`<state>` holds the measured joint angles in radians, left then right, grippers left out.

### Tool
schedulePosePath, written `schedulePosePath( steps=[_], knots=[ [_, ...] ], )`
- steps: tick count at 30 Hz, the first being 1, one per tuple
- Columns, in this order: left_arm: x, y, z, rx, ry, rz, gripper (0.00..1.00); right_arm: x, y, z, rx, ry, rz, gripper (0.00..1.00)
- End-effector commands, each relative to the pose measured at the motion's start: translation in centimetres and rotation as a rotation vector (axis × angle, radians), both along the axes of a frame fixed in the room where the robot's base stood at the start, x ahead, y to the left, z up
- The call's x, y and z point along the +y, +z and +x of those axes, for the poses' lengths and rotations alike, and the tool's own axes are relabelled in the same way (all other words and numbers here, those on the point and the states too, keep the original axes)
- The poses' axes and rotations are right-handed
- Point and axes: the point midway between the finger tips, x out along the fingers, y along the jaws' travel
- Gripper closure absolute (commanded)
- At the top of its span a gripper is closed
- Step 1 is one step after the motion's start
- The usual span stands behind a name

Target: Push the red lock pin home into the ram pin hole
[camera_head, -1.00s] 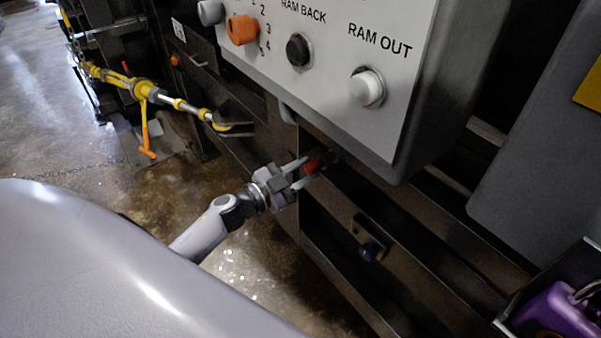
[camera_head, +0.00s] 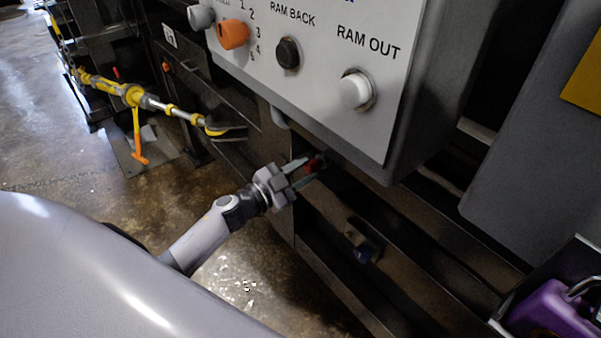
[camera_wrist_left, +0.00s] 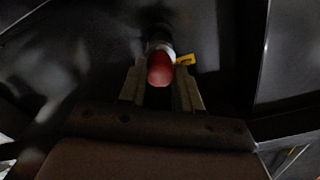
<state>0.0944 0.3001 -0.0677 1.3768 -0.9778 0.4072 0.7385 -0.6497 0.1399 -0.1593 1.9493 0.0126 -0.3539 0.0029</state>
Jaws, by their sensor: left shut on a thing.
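The red lock pin (camera_head: 314,163) shows as a red knob at the machine's side, below the control panel. In the left wrist view its rounded red head (camera_wrist_left: 160,69) points at the camera, with a pale collar behind it. My left gripper (camera_head: 302,170) has its two fingers on either side of the knob and is shut on it; the fingers (camera_wrist_left: 160,88) also show in the wrist view. The ram pin hole is hidden behind the pin head and collar, so its depth cannot be told. My right gripper is not in view.
The grey control panel (camera_head: 300,75) with buttons and an orange knob (camera_head: 233,34) overhangs just above my gripper. A purple container (camera_head: 553,312) stands at bottom right. A yellow bar mechanism (camera_head: 133,94) is at left. A yellow tag (camera_wrist_left: 186,59) is beside the pin.

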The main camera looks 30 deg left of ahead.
Motion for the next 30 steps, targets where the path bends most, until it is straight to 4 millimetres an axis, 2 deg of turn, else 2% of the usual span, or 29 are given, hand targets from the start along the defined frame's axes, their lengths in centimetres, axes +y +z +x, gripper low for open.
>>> schedulePosePath(
  steps=[18,27,28,30],
  knots=[
    [-0.5,0.3,1.2,-0.006,-0.002,-0.001,0.96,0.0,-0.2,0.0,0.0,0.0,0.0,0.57],
    [-0.5,0.3,1.2,-0.005,-0.001,-0.001,0.96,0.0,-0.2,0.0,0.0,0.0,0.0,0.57],
    [-0.5,0.3,1.2,-0.005,-0.001,-0.001,0.6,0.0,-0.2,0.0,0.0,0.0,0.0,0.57],
    [-0.5,0.2,1.2,-0.005,-0.001,-0.002,0.37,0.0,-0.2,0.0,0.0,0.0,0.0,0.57]
  ],
)
